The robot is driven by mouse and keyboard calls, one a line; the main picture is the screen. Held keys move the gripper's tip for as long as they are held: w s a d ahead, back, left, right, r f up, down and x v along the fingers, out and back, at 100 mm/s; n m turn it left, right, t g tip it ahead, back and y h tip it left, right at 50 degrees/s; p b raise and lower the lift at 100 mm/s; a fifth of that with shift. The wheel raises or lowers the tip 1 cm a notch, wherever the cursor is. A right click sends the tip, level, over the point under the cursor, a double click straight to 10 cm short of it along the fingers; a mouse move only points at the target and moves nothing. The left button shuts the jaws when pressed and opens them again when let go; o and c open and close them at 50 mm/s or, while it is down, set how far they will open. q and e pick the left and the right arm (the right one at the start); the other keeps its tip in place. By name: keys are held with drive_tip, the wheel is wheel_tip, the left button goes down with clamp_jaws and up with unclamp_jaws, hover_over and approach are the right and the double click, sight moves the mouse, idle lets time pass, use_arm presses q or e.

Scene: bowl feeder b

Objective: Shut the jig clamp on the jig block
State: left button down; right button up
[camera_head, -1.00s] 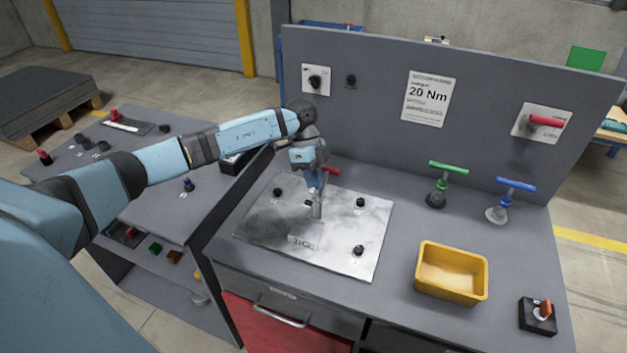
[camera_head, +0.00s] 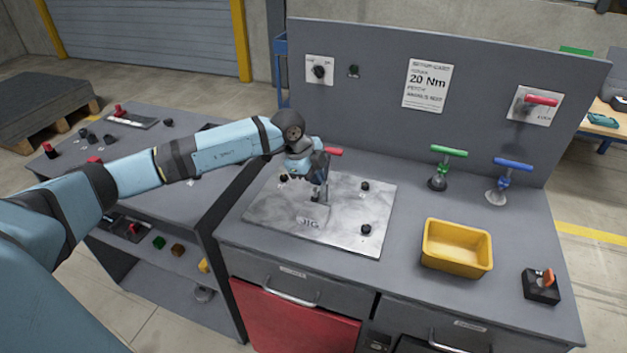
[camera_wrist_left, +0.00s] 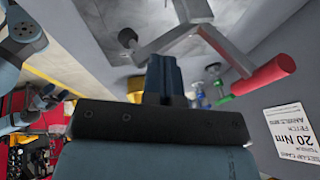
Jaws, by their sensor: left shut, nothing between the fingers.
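The jig clamp has a red handle (camera_head: 334,151), which points right behind my left gripper. My left gripper (camera_head: 320,193) is over the plate, shut and empty, hiding part of the clamp. In the left wrist view, the shut fingers (camera_wrist_left: 163,70) are close to the clamp's metal arm (camera_wrist_left: 182,42), with the red grip (camera_wrist_left: 264,76) to the right. I cannot tell whether they touch, or how far the clamp is closed. My right gripper is not in view.
A yellow bin (camera_head: 457,247) and a black switch box (camera_head: 541,286) are at the bench's right. Green (camera_head: 449,152) and blue (camera_head: 514,164) T-handled tools stand behind them. A grey panel (camera_head: 385,125) rises at the back. Bench top between plate and bin is clear.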

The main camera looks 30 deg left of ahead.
sight(313, 192)
use_arm(q)
drive_tip(key=f+t+b, duration=0.2)
drive_tip(key=shift+s+d+f+b, duration=0.1)
drive_tip(key=shift+s+f+b, duration=0.15)
drive_tip(key=shift+s+b, duration=0.1)
drive_tip(key=shift+s+f+t+b, duration=0.1)
drive_tip(key=shift+s+t+b, duration=0.2)
drive_tip(key=shift+b, duration=0.3)
drive_tip(key=shift+s+d+f+b, duration=0.1)
drive_tip(key=shift+d+f+b, duration=0.05)
drive_tip(key=shift+f+b, duration=0.25)
drive_tip(key=shift+s+f, duration=0.1)
drive_tip(key=shift+s, duration=0.1)
